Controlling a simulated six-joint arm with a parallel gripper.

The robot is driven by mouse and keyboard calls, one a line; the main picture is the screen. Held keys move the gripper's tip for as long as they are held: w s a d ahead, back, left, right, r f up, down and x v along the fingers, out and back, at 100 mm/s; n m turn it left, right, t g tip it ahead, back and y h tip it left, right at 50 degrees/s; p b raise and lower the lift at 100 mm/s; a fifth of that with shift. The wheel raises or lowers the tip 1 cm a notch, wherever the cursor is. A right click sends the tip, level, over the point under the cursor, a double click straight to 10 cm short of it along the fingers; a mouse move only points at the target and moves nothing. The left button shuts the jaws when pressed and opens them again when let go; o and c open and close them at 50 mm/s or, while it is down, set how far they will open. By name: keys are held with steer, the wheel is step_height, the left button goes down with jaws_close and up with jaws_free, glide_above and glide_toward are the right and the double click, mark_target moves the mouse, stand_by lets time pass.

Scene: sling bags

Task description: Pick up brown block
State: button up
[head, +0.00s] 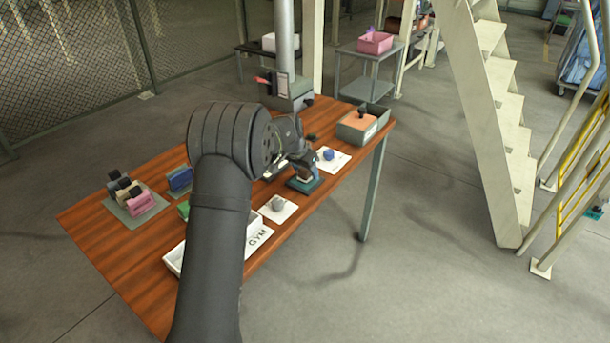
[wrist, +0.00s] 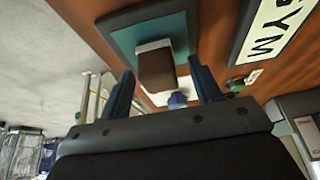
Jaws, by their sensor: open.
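In the wrist view the brown block (wrist: 157,72), with a pale band at its far end, stands on a teal mat (wrist: 121,39). My gripper (wrist: 162,66) is open, with one dark blue finger on each side of the block and visible gaps between. In the head view my gripper (head: 302,163) is over the teal mat (head: 305,186) near the table's right edge. The block is mostly hidden there by the gripper.
A blue object (head: 328,155) on a white mat and a grey object (head: 278,203) on another stand close by. A white GYM tray (head: 257,241) is at the front. A grey box (head: 357,128) stands behind. Pink and tan bags (head: 140,203) sit left.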

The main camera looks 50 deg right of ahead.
steer(key=c, duration=1.1)
steer(key=shift+c, duration=0.2)
